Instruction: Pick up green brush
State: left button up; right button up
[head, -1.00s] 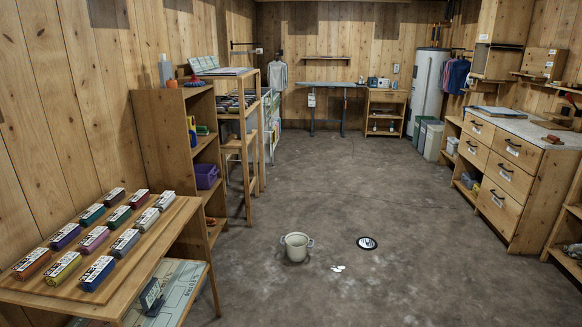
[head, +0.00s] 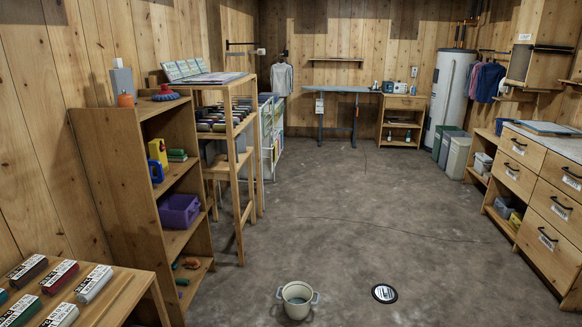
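No object is clearly recognisable as a green brush. A small green item (head: 182,282) lies on the bottom shelf of the wooden shelf unit (head: 108,190) at the left, too small to identify. Green blocks (head: 177,155), possibly sponges, lie on that unit's upper inner shelf beside a yellow and blue item (head: 157,158). Neither of my grippers shows in the head view.
A purple bin (head: 179,211) sits on the middle shelf. A table with labelled blocks (head: 95,284) is at lower left, drawers (head: 548,190) at right.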

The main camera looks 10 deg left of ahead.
aim_at(175, 155)
jog(key=i+u, duration=0.15)
jog(key=i, duration=0.4)
jog(key=i+l+u, duration=0.1)
jog(key=i, duration=0.45)
jog(key=i+l+u, duration=0.15)
jog(key=i, duration=0.4)
